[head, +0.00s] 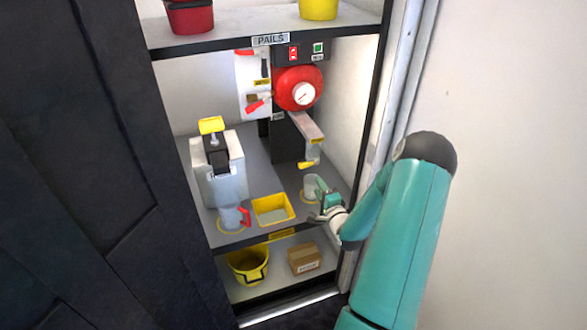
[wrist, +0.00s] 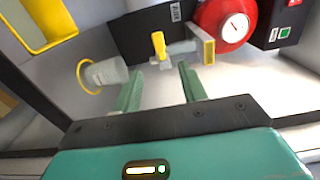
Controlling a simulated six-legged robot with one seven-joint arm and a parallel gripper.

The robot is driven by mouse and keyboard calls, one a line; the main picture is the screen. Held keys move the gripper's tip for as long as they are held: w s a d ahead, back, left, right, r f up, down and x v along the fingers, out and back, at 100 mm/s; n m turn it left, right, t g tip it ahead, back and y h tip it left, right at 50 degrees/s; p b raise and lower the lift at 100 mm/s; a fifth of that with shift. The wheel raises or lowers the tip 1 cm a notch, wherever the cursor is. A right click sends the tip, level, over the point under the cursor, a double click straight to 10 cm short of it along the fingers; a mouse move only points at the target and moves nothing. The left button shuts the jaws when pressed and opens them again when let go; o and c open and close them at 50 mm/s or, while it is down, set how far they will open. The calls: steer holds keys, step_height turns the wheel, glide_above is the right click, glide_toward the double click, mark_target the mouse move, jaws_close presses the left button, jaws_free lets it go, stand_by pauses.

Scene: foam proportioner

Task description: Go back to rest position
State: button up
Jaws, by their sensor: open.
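My gripper (head: 317,203) is at the front right of the cabinet's middle shelf, with my teal arm reaching in from the right. In the wrist view my gripper (wrist: 160,82) has two green fingers apart with nothing between them. A clear cup (head: 310,188) stands close to the fingers on a yellow ring; it also shows in the wrist view (wrist: 103,73), left of the fingers. A dispensing spout with a yellow lever (head: 311,153) hangs above the cup. The lever (wrist: 159,45) lies beyond the fingertips in the wrist view.
A red unit with a gauge (head: 298,88) is on the back wall. A yellow tray (head: 272,209), a red-handled jug (head: 231,218) and a white container (head: 221,178) stand to the left. The cabinet's right frame (head: 386,100) is close to my arm. A dark door (head: 90,150) fills the left.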

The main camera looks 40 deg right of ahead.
steer(key=w+a+r+n+g+y, duration=0.25)
steer(key=a+r+n+g, duration=0.45)
steer(key=a+r+n, duration=0.75)
steer(key=s+a+r+n+g, duration=0.1)
steer(key=s+a+r+n, duration=0.1)
steer(key=s+a+r, duration=0.2)
steer(key=s+a+r+n+g+y, duration=0.1)
steer(key=s+a+r, duration=0.4)
steer(key=s+a, duration=0.6)
steer(key=s+a+r+n+g+y, duration=0.1)
steer(key=s+a+r+n+g, duration=0.1)
steer(key=s+a+r+n, duration=0.2)
steer(key=s+a+r, duration=0.1)
steer(key=s+a, duration=0.2)
steer(key=s, duration=0.2)
steer(key=shift+a+r+g, duration=0.2)
steer(key=shift+a+g, duration=0.15)
steer(key=shift+g, duration=0.05)
